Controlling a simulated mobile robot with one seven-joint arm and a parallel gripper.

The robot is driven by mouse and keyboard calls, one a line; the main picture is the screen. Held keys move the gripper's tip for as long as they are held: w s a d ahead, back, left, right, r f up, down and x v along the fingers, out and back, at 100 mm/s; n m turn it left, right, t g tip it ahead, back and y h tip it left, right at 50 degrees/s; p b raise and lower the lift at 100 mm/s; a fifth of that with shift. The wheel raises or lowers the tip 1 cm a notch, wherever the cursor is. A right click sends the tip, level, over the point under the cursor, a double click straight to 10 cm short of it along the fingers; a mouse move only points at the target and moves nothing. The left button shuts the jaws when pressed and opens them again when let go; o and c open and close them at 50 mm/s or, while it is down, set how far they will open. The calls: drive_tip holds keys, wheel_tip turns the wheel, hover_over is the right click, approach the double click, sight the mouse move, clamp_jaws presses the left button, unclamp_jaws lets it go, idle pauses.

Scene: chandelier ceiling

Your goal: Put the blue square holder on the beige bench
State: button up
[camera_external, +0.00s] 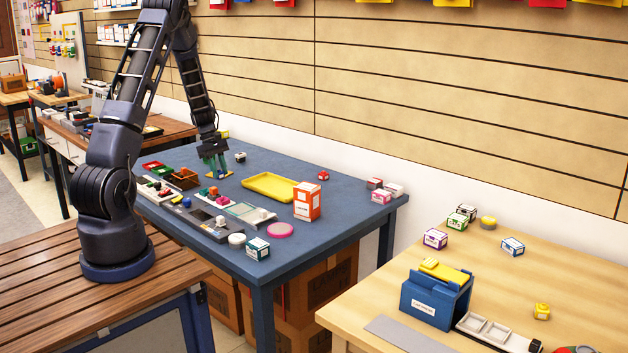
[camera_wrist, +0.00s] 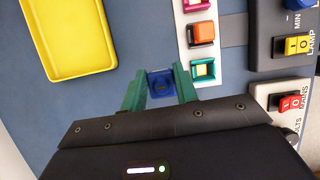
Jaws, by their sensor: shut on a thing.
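The blue square holder (camera_wrist: 162,89) shows in the wrist view between the two green fingertips of my gripper (camera_wrist: 161,82), which is shut on it. In the external view my gripper (camera_external: 218,168) is low over the far left part of the blue table (camera_external: 300,180). I cannot make out the holder there, and I cannot tell whether it touches the table. The beige bench (camera_external: 575,275) is at the front right, apart from the blue table and far from my gripper.
A yellow tray (camera_external: 271,187) and an orange-and-white box (camera_external: 307,201) stand right of my gripper. Switch panels (camera_external: 205,222) lie in front of it. The bench bears a blue bin (camera_external: 436,300), several small boxes and a grey plate (camera_external: 408,335). Its right middle is clear.

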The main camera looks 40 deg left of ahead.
sight(221, 191)
drive_tip(key=shift+f, duration=2.4)
drive_tip(key=shift+f, duration=0.1)
drive_tip(key=o, duration=1)
drive_tip(key=shift+o, duration=0.2)
